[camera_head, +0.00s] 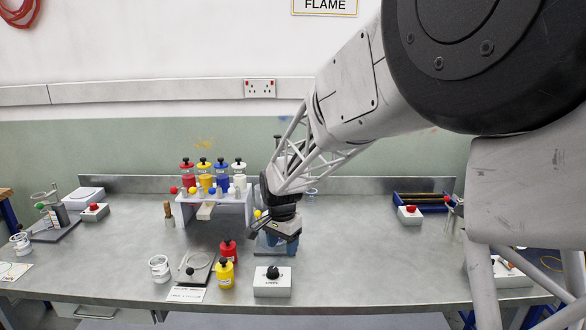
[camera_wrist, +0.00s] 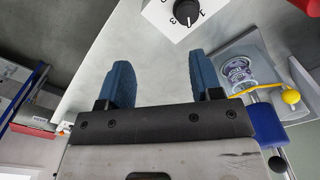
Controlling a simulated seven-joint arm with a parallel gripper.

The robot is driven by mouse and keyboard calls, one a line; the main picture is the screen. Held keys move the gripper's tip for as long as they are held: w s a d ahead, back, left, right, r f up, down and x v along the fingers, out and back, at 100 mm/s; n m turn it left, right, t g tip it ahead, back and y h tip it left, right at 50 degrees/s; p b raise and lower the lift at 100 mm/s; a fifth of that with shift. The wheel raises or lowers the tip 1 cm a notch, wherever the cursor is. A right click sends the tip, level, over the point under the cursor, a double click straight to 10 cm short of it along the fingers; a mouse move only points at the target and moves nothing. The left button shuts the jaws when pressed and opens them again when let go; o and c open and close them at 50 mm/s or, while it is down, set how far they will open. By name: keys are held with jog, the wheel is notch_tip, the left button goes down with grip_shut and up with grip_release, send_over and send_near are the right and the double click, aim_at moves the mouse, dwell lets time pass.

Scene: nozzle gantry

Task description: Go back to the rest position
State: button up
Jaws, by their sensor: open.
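My gripper (camera_head: 284,232) hangs above the middle of the bench, just behind a white box with a black knob (camera_head: 272,281). In the wrist view my gripper (camera_wrist: 162,80) shows two blue fingers set well apart, with only bare grey bench between them. It is empty.
A white rack (camera_head: 215,205) holds red, yellow, blue and white bottles. A red bottle (camera_head: 228,251) and a yellow bottle (camera_head: 225,274) stand left of the knob box. A glass jar (camera_wrist: 238,72) stands on a grey base beside a yellow-knobbed lever (camera_wrist: 290,96). Bench at right is mostly clear.

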jog(key=s+d+r+n, duration=0.2)
jog(key=s+d+r, duration=0.5)
jog(key=s+d, duration=0.1)
jog(key=s+d+r+n, duration=0.1)
jog(key=s+d, duration=0.3)
jog(key=s, duration=0.5)
jog(key=s+d+r+n+t, duration=0.1)
jog(key=s+d, duration=0.4)
jog(key=s, duration=0.5)
jog(key=s+d+r+n+t, duration=0.1)
jog(key=s+d+n, duration=0.2)
jog(key=s, duration=0.7)
jog(key=shift+d+r, duration=0.25)
jog(key=shift+d, duration=0.85)
